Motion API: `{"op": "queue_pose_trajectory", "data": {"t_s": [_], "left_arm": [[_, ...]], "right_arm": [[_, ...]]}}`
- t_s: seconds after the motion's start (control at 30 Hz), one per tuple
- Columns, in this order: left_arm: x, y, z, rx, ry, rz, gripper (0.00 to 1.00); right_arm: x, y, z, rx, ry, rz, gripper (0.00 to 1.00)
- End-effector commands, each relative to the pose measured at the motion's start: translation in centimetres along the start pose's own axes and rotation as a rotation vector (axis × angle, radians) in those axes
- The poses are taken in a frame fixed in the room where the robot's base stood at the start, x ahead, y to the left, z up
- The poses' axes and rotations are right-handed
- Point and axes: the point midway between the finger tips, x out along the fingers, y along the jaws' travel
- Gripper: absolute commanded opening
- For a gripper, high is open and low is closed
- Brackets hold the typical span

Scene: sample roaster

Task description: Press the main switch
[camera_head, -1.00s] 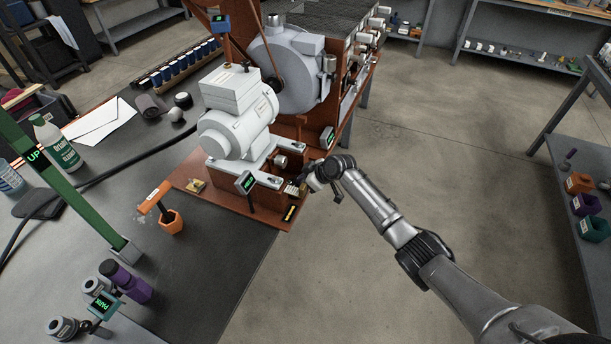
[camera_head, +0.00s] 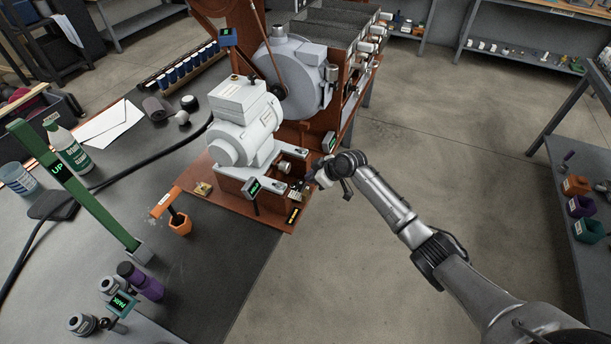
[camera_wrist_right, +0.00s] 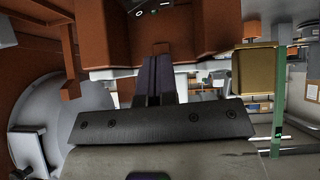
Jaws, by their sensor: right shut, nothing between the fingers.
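The sample roaster has a pale grey motor housing (camera_head: 243,118) and a reddish-brown base (camera_head: 228,202) at the bench's edge. A small dark plate with yellow marks (camera_head: 293,215) sits on the base's near end. I cannot tell for sure which part is the main switch. My right gripper (camera_head: 307,186) is close to the base's right end, just above the dark plate; contact cannot be told. In the right wrist view its fingers (camera_wrist_right: 158,80) are shut and empty, pointing at reddish-brown panels (camera_wrist_right: 195,30). My left gripper is out of view.
A small green-lit display (camera_head: 254,187) stands by the motor. An orange hexagonal cup (camera_head: 180,224) and a green post (camera_head: 75,190) stand on the dark bench (camera_head: 215,275). A yellowish block (camera_wrist_right: 258,85) is right of the fingers in the wrist view.

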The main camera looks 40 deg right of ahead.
Motion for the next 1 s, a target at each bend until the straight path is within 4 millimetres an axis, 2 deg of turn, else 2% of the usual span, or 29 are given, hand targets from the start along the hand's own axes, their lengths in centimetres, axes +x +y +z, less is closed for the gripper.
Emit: {"op": "queue_pose_trajectory", "data": {"t_s": [0.03,0.2,0.4,1.0], "left_arm": [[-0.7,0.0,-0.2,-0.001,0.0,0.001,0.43],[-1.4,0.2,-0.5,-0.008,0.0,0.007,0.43],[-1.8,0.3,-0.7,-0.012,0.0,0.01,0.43],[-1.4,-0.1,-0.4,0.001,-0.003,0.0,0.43]], "right_arm": [[-1.3,0.0,-0.1,-0.002,-0.002,0.002,0.0],[-3.9,-0.2,-0.1,-0.002,-0.001,0.002,0.0],[-5.7,-0.3,0.1,0.0,-0.001,0.001,0.0],[-6.3,0.0,-0.3,-0.005,0.01,0.009,0.0]]}}
